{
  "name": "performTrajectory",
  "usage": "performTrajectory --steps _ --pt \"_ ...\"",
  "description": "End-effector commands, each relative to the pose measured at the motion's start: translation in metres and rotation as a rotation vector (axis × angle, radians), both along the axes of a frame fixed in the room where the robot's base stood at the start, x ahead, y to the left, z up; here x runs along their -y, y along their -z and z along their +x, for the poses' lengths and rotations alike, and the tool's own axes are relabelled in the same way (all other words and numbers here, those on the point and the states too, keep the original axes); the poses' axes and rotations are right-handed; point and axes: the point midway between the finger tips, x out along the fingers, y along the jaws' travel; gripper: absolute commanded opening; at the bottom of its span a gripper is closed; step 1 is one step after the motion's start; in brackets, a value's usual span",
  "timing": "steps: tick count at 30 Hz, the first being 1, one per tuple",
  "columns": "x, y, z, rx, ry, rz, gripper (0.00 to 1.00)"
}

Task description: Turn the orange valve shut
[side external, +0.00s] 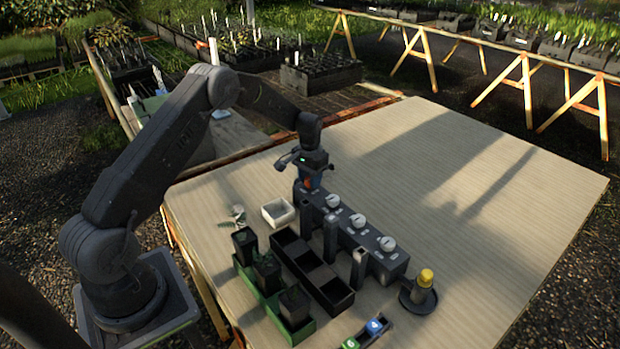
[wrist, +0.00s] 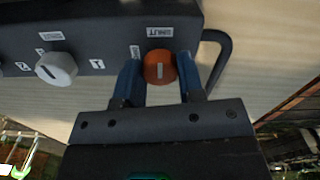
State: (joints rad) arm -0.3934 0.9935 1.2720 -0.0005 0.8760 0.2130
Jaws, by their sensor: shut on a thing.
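The orange valve (wrist: 159,67) is a round knob with a pale line on its face, beside a label on a dark panel (wrist: 110,20). In the wrist view the two blue fingers of my gripper (wrist: 160,80) stand on either side of the knob and are shut on it. In the side view my gripper (side external: 308,184) points down at the far left end of the dark valve block (side external: 345,228). Only a sliver of orange shows there between the fingers. A white knob (wrist: 56,69) sits to the left of the orange one in the wrist view.
Several white knobs line the block, with dark upright posts (side external: 359,268) in front. A black tray (side external: 320,274), a green tray of potted plants (side external: 252,283) and a white dish (side external: 278,211) stand nearby. A yellow-capped item (side external: 425,279) stands at the right. The table's right side (side external: 480,190) is clear.

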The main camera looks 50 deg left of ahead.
Motion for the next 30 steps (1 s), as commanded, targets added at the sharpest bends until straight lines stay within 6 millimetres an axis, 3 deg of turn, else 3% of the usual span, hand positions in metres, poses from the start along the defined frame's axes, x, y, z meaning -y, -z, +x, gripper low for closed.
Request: performTrajectory --steps 1,2,9,20,30 --pt "0.0 0.0 0.0 0.0 0.003 0.001 0.12" --pt "0.0 0.0 0.0 0.0 0.003 0.001 0.38" --pt "0.0 0.0 0.0 0.0 0.001 0.001 0.61" --pt "0.0 -0.009 0.0 0.001 0.0 0.001 0.61" --pt "0.0 -0.078 0.001 0.006 0.001 0.003 0.61"
